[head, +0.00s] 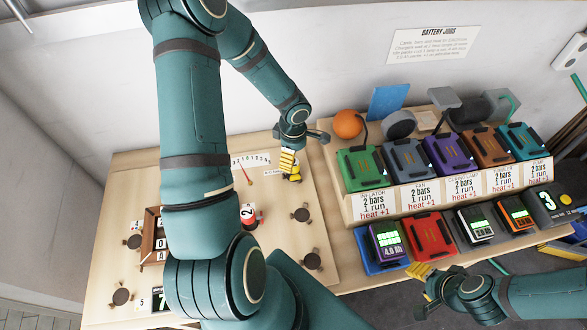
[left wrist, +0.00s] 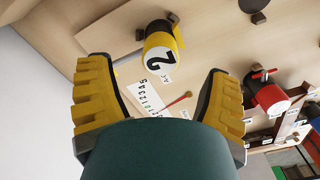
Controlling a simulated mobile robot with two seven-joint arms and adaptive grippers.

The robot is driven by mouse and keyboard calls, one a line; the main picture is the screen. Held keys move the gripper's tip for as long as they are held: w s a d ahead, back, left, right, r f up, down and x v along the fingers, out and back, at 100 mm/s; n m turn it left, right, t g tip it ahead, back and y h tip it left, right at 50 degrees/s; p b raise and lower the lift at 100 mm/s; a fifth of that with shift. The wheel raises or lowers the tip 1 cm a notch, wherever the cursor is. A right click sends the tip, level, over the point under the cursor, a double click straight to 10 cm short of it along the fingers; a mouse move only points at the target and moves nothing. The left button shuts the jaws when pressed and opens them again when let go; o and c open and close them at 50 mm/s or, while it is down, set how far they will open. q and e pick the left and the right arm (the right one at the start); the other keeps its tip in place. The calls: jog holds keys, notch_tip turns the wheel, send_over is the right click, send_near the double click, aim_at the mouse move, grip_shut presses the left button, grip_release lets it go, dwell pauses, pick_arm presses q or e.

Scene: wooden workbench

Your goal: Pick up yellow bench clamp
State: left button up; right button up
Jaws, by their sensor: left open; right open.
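The yellow bench clamp (head: 295,174) stands on the wooden board, just beyond my left gripper's fingertips and partly hidden by them in the head view. In the left wrist view the yellow clamp (left wrist: 158,52) shows a white face with a black 2, ahead of and between the spread fingers. My left gripper (head: 290,158) is open and empty; its yellow-padded fingers also show in the left wrist view (left wrist: 158,95). My right gripper (head: 424,283) is open and empty at the lower right, in front of the battery bench, away from the clamp.
A red clamp (head: 249,216) stands on the board near a printed dial (head: 251,161). Dark round knobs (head: 300,214) dot the board. A battery rack (head: 355,205) with coloured packs and an orange ball (head: 347,124) stands at right. My left arm hides part of the board.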

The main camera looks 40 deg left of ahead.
aim_at(294, 166)
pick_arm(q)
jog(key=shift+f, duration=3.05)
grip_shut()
